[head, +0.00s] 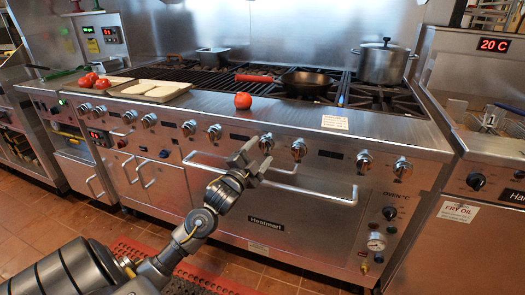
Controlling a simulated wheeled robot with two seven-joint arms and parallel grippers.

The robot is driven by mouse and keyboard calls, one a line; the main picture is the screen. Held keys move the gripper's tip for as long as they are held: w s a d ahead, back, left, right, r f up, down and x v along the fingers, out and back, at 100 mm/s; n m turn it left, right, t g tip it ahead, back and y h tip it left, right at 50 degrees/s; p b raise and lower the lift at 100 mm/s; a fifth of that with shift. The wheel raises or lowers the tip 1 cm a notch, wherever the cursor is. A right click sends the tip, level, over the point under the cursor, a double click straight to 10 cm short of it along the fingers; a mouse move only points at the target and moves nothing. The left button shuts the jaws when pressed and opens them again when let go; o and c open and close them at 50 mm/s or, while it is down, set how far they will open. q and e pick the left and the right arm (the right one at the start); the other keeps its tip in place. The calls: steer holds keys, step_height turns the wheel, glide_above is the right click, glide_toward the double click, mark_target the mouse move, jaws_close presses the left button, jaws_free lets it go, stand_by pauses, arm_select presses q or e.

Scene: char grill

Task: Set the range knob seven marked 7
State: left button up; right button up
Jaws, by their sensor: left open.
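A row of several silver knobs runs along the steel front of the range (300,125). The number marks are too small to read, so I cannot tell which knob is marked 7. My left gripper (258,157) is open and empty, in front of the oven door's upper part. In the picture its fingertips are just below and left of one knob (266,143). Another knob (298,149) is just to the right. I see no finger clearly touching a knob. Two more knobs, one (364,161) and another (402,167), are farther right. My right gripper is not in view.
An oven handle (315,193) runs across the door close to my gripper. A tomato (243,100) sits on the range's front ledge above. A red-handled pan (306,82) and a steel pot (384,63) stand on the burners. A fryer (478,150) stands at right.

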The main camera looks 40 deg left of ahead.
arm_select(q)
steer(key=shift+x, duration=0.95)
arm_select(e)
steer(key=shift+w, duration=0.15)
arm_select(q)
steer(key=shift+c, duration=0.2)
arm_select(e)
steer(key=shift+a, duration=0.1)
arm_select(q)
steer(key=c, duration=0.9)
steer(key=shift+c, duration=0.2)
steer(key=n+y+p, duration=0.1)
steer(key=n, duration=0.1)
steer(key=n+y+p, duration=0.1)
steer(key=n+p, duration=0.1)
steer(key=n, duration=0.1)
steer(key=shift+d+r+p, duration=0.1)
steer(key=shift+d+p, duration=0.05)
steer(key=shift+p, duration=0.15)
steer(key=n+y+p, duration=0.1)
steer(key=n+p, duration=0.1)
steer(key=n, duration=0.2)
steer(key=shift+n+y, duration=0.4)
steer(key=shift+n+y+p, duration=0.4)
steer(key=shift+n+p, duration=0.15)
steer(key=shift+n, duration=0.35)
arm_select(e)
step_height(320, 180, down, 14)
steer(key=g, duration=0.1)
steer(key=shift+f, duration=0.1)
